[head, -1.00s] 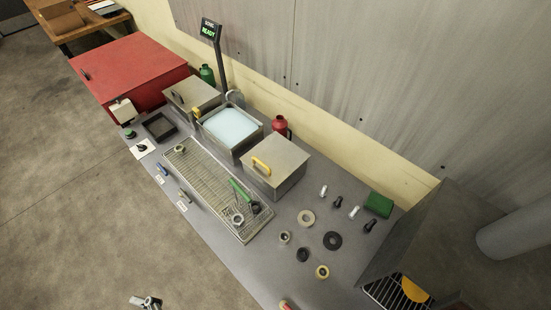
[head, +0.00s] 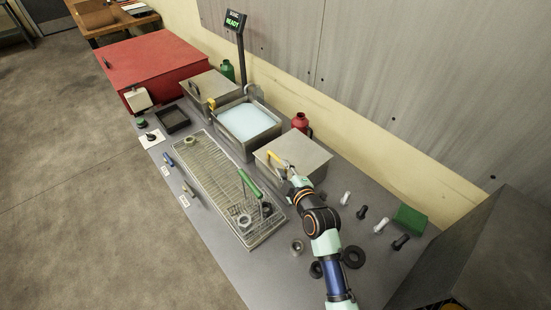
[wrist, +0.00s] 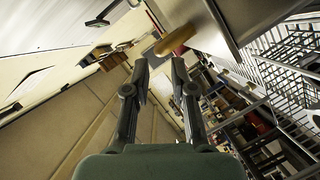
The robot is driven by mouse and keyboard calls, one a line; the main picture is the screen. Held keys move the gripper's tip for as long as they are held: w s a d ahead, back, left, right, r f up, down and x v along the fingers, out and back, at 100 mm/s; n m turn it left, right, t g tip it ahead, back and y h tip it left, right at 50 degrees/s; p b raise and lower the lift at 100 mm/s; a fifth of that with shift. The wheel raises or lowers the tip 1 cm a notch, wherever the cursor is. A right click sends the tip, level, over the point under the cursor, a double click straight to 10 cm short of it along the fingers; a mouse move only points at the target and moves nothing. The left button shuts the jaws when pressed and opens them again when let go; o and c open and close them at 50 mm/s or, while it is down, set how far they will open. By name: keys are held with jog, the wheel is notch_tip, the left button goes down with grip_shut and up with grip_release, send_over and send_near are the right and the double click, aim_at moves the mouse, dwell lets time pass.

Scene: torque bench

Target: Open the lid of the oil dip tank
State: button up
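A closed square metal tank (head: 305,158) stands right of the open one, with a yellow handle (head: 275,157) on its lid. I take it as the oil dip tank; no label is legible. My gripper (head: 285,170) is beside the handle at the lid's front side. In the wrist view my gripper (wrist: 160,68) is open, with a clear gap between its fingers. The yellow handle (wrist: 175,39) shows just beyond the fingertips, toward the right one, not between them. The metal lid (wrist: 207,22) shows behind it. The lid is down.
The open tank (head: 268,137) holds pale blue liquid. Another lidded tank (head: 201,74) stands left of it. A wire rack (head: 205,175) with a green-handled basket (head: 249,183) lies in front. A red can (head: 301,121) stands behind. Bolts (head: 345,198) and a green box (head: 409,218) lie right.

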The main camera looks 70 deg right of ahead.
aim_at(277, 160)
jog(key=b+x, duration=0.2)
jog(key=x, duration=0.5)
jog(key=shift+w+d, duration=0.2)
jog(key=shift+w, duration=0.1)
grip_shut()
